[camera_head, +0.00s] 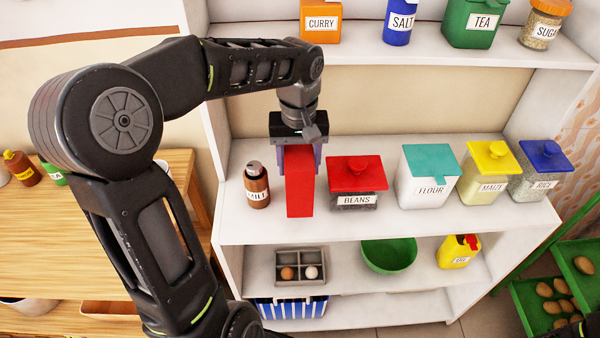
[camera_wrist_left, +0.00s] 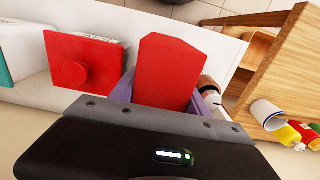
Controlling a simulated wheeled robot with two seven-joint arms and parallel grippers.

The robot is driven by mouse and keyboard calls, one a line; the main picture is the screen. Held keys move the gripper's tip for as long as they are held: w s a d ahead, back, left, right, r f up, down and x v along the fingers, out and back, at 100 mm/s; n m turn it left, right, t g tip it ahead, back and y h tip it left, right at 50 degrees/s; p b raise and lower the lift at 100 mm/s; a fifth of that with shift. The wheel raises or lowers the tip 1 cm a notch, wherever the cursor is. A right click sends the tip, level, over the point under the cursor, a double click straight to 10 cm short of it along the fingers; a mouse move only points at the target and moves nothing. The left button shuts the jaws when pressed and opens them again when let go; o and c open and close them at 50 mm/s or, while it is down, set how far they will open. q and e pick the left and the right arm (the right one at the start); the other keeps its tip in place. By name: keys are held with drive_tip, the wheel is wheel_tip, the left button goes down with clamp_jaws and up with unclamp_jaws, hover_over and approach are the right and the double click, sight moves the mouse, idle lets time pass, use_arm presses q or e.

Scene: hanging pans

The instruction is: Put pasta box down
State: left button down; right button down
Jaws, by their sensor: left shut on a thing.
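The pasta box is a tall red box (camera_head: 299,188) in the head view, upright over the middle white shelf (camera_head: 400,222). My left gripper (camera_head: 300,160) is shut on its upper part, with a finger on each side. In the left wrist view the red box (camera_wrist_left: 168,72) sits between the purple fingers of the left gripper (camera_wrist_left: 155,95). The box's lower end appears at or close to the shelf surface; I cannot tell whether it touches. My right gripper is not in view.
A brown bottle (camera_head: 257,185) stands just left of the box, and the red-lidded beans jar (camera_head: 357,180) just right. Flour (camera_head: 428,175), maize (camera_head: 486,172) and rice (camera_head: 540,170) jars stand farther right. The upper shelf (camera_head: 400,52) holds several containers. Bare shelf lies in front of the jars.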

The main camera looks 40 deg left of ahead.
use_arm(q)
drive_tip(key=shift+f, duration=1.8)
drive_tip(key=shift+f, duration=0.2)
drive_tip(key=c, duration=0.5)
unclamp_jaws()
drive_tip(key=shift+r, duration=0.1)
wheel_tip(320, 180, up, 12)
drive_tip(key=shift+r, duration=0.1)
drive_tip(key=shift+o, duration=0.3)
